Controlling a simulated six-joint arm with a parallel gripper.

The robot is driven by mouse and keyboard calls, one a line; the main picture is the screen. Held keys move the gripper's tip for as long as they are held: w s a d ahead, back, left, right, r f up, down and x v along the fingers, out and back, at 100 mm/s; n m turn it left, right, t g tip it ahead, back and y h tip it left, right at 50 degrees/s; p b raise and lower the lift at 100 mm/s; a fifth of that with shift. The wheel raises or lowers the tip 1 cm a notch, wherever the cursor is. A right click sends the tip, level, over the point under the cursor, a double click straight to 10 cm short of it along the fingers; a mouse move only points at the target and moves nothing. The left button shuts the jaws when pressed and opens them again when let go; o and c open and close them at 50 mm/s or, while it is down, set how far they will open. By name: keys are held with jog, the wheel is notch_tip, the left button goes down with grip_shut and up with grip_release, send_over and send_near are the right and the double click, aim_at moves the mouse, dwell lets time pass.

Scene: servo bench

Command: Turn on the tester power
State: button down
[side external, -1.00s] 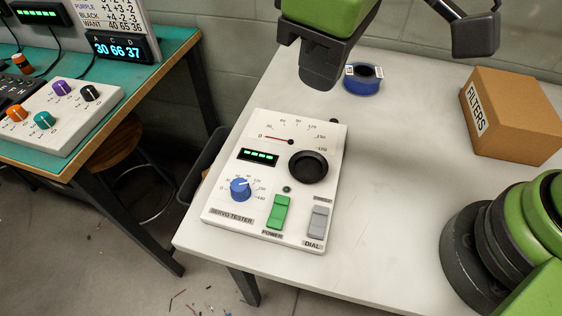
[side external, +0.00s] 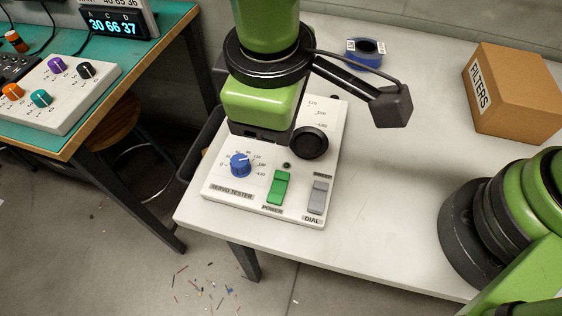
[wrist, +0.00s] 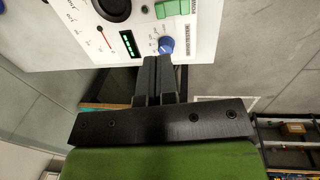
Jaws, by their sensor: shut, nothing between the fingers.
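The servo tester (side external: 303,173) is a white panel on the bench. Its green POWER switch (side external: 279,188) is at the front middle, with a small dark round lamp (side external: 287,165) behind it. The green switch also shows at the top of the wrist view (wrist: 172,8). A grey DIAL switch (side external: 317,197) is to its right and a blue knob (side external: 240,165) to its left. The display (wrist: 130,44) shows lit green bars. My gripper (wrist: 160,62) is shut and empty. Its fingertips show near the blue knob in the wrist view; the side view hides them behind my wrist.
A black round knob (side external: 309,143) sits on the panel close to my wrist. A blue tape roll (side external: 364,54) and a FILTERS box (side external: 512,92) stand farther back. Another bench (side external: 130,85) with a knob panel is at left.

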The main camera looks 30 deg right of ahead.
aim_at(281, 174)
jog(key=f, duration=0.7)
jog(key=w+d+f, duration=0.1)
jog(key=f, duration=0.3)
jog(key=shift+w+d+f, duration=0.1)
jog(key=shift+f, duration=0.2)
jog(key=shift+w+d+f, duration=0.1)
jog(key=shift+f, duration=0.2)
jog(key=shift+r, duration=0.1)
jog(key=shift+s+a+r, duration=0.3)
jog(key=shift+s+a, duration=0.25)
notch_tip(281, 174, up, 14)
jog(key=w+d, duration=0.1)
jog(key=shift+w+d, duration=0.2)
